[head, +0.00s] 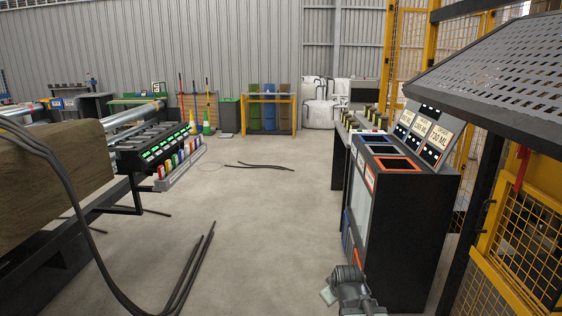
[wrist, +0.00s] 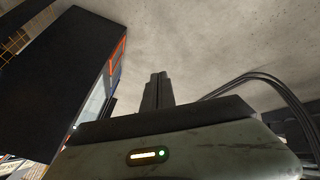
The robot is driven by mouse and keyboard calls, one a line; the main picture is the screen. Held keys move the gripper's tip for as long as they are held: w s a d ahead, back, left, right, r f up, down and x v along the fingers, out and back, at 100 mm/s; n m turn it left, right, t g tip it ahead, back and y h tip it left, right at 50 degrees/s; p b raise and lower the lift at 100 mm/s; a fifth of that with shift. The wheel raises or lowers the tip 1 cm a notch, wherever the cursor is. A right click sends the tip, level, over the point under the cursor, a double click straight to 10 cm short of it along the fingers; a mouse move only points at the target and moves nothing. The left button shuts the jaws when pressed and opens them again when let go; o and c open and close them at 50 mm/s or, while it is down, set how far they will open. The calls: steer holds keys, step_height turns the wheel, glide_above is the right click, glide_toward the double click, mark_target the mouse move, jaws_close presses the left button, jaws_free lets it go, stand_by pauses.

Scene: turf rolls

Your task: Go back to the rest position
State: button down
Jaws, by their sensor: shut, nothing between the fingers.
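My gripper (wrist: 158,76) shows in the wrist view as two dark fingers pressed together, with nothing between them. It is clear of everything around it, over bare floor. In the head view part of my grey arm stands at the bottom edge, just left of the black bin station (head: 408,235); I cannot make out the fingers there. The station also shows as a dark block (wrist: 62,75) at the left of the wrist view.
Black hoses (head: 190,275) trail across the floor at left and curve along the right of the wrist view. A brown block (head: 45,180) and a rack of coloured handles (head: 165,150) stand left. A yellow mesh fence (head: 520,240) stands right. The concrete floor (head: 270,230) between is open.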

steer(key=s+f+m+g, duration=0.4)
steer(key=s+m+g, duration=0.3)
steer(key=s, duration=0.7)
step_height(320, 180, up, 22)
steer(key=p, duration=2.2)
steer(key=shift+a+r+p, duration=0.2)
steer(key=shift+r+p, duration=0.05)
steer(key=shift+p, duration=0.05)
